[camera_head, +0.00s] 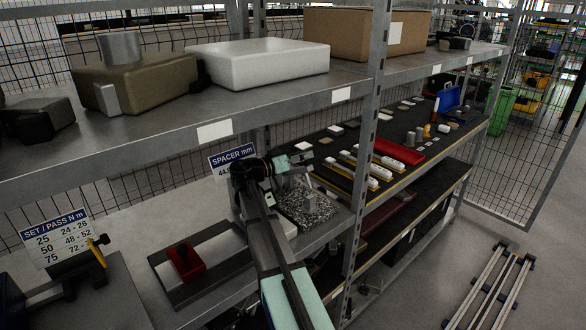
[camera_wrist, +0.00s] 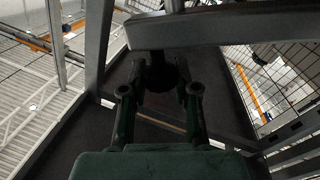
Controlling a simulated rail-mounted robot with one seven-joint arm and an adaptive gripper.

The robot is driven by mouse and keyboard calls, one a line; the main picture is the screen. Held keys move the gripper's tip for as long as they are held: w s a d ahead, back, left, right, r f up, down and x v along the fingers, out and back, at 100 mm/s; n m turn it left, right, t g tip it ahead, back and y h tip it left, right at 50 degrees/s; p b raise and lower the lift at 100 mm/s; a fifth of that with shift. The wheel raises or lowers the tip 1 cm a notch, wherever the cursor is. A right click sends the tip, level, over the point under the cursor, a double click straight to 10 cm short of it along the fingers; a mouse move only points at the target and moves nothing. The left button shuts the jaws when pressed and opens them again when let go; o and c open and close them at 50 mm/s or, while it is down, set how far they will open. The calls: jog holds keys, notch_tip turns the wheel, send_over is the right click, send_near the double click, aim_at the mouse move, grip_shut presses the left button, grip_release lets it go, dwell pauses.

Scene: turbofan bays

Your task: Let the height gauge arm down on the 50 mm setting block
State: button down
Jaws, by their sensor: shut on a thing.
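In the head view my gripper (camera_head: 292,163) is over the speckled granite plate (camera_head: 312,212) on the middle shelf, partly hidden by my wrist. In the wrist view its two fingers (camera_wrist: 160,92) close around a dark, rounded part (camera_wrist: 160,72), which I take to be part of the height gauge arm. A small grey upright piece (camera_head: 308,184) stands over the plate; I cannot tell whether it is the 50 mm setting block or part of the gauge. My arm hides the left of the plate. Contact between gauge arm and block cannot be seen.
A "SPACER mm" sign (camera_head: 232,160) stands close behind my wrist. A shelf post (camera_head: 363,170) rises just right of the plate, and the upper shelf (camera_head: 150,135) overhangs. A grey beam (camera_wrist: 225,27) crosses the wrist view.

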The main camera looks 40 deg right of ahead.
jog(key=shift+w+r+b, duration=0.3)
jog(key=shift+w+r, duration=0.1)
jog(key=shift+w, duration=0.1)
jog(key=c, duration=0.8)
grip_release()
jog(key=shift+c, duration=0.2)
jog(key=shift+a, duration=0.1)
jog(key=a, duration=1.2)
jog(key=shift+w+f, duration=0.15)
jog(key=shift+w, duration=0.15)
